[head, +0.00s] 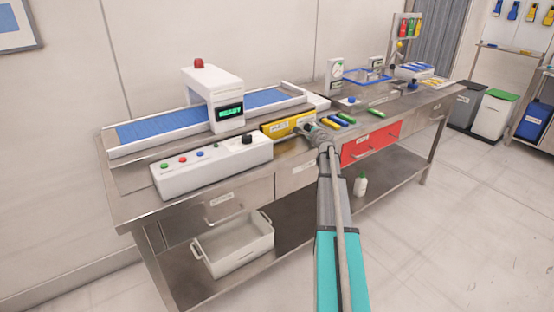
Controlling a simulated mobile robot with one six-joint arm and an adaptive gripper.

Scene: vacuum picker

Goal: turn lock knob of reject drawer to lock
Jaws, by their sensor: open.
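A red drawer front (386,139) with a small pale label is at the right of the steel bench, partly behind my arm. It looks like the reject drawer and appears closed. No lock knob can be made out on it; a knob may be too small to see or hidden by my arm. My gripper (303,129) is above the bench top, left of the red drawer, close to a yellow labelled panel (281,125). It is open, with nothing visible in it. I cannot tell whether it touches the panel.
A white control box (210,167) with buttons and a black knob sits at the bench's front left. A blue conveyor (160,126) runs behind it under a white scanner arch (214,98). Blue, yellow and green items lie near my gripper. A grey crate (234,245) is below.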

